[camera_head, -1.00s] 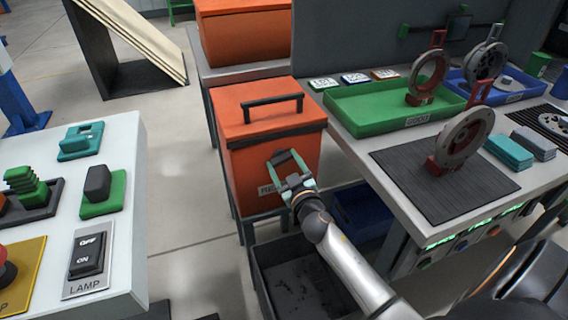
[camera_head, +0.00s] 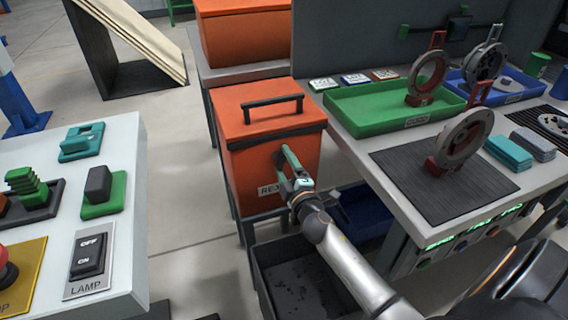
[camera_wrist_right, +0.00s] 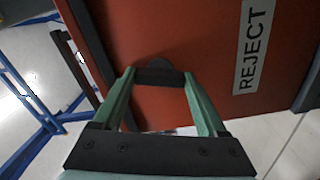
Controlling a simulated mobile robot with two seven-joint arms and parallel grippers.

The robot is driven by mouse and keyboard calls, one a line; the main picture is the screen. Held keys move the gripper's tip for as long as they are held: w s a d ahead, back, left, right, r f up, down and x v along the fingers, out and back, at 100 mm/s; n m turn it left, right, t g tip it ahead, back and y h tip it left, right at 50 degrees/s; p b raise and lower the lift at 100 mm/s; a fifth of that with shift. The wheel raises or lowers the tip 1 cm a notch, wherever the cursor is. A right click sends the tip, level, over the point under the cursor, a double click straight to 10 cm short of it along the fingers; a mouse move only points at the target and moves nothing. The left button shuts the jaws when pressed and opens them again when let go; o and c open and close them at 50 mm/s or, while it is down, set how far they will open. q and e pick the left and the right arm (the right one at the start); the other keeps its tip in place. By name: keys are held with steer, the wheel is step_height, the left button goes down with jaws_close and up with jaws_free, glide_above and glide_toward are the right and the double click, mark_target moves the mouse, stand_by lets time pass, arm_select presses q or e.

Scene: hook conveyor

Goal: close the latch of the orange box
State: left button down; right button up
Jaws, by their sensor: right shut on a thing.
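The orange box (camera_head: 240,165) stands on a dark stand in the middle of the head view, its lid down and a black handle (camera_head: 272,107) on top. The box front and its REJECT label (camera_wrist_right: 251,48) fill much of the right wrist view. My right gripper (camera_head: 284,156) is at the box front, below the dark rim. In the wrist view, its green fingers (camera_wrist_right: 160,84) are shut on a small dark latch piece (camera_wrist_right: 158,74) against the orange face. In the head view the gripper hides the latch. My left gripper is not in view.
A dark open bin (camera_head: 300,280) is below the box. A workbench with a green tray (camera_head: 375,122) is close on the right. A white panel table (camera_head: 130,215) with a lamp switch is on the left, with clear floor between it and the box.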

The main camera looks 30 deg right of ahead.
steer(key=shift+n, duration=1)
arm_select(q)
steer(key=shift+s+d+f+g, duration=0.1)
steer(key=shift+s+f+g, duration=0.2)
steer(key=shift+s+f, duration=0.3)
arm_select(e)
steer(key=shift+n, duration=0.6)
steer(key=o, duration=1.3)
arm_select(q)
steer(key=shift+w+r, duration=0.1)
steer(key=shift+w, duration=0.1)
